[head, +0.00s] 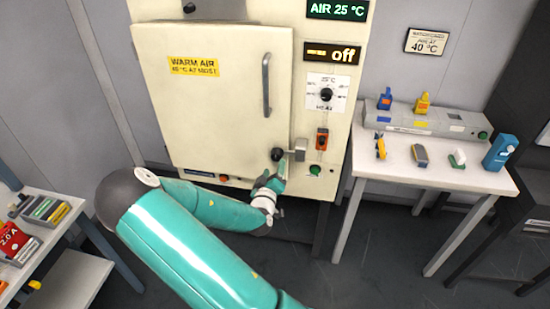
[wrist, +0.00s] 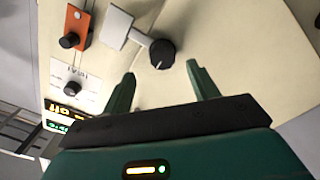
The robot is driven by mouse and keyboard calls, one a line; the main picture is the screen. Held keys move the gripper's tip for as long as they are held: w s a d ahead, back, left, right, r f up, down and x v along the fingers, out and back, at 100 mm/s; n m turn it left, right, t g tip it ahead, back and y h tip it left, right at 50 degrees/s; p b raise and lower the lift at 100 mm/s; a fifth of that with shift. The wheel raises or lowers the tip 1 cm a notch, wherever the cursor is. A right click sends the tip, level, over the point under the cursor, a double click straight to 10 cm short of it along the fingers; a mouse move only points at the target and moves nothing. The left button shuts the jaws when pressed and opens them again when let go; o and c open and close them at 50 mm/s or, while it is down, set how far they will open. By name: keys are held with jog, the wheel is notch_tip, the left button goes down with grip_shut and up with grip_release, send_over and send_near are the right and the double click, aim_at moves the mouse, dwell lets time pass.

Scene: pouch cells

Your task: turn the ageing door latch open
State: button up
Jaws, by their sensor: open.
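The ageing cabinet is a cream box, and its door (head: 215,110) looks closed, with a tall grey handle (head: 266,85). The door latch (head: 278,154) is a black round knob beside a grey plate at the door's lower right edge. In the wrist view the latch knob (wrist: 162,53) sits on a short arm leading to the grey plate (wrist: 117,27). My gripper (wrist: 160,85) is open and empty, its green fingers pointing at the door just short of the knob. In the head view my gripper (head: 279,178) is just below the latch.
An orange switch (head: 322,139), a green button (head: 315,170) and a heat dial (head: 327,94) are right of the latch. The displays read "AIR 25 °C" and "off" (head: 331,52). A white table (head: 435,180) with small coloured items stands at right; a shelf (head: 75,280) is at lower left.

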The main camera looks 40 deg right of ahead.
aim_at(276, 159)
jog(key=x, duration=0.7)
jog(key=shift+w+a, duration=0.1)
jog(key=shift+w, duration=0.1)
jog(key=shift+c, duration=0.2)
grip_shut()
jog(key=shift+f, duration=0.1)
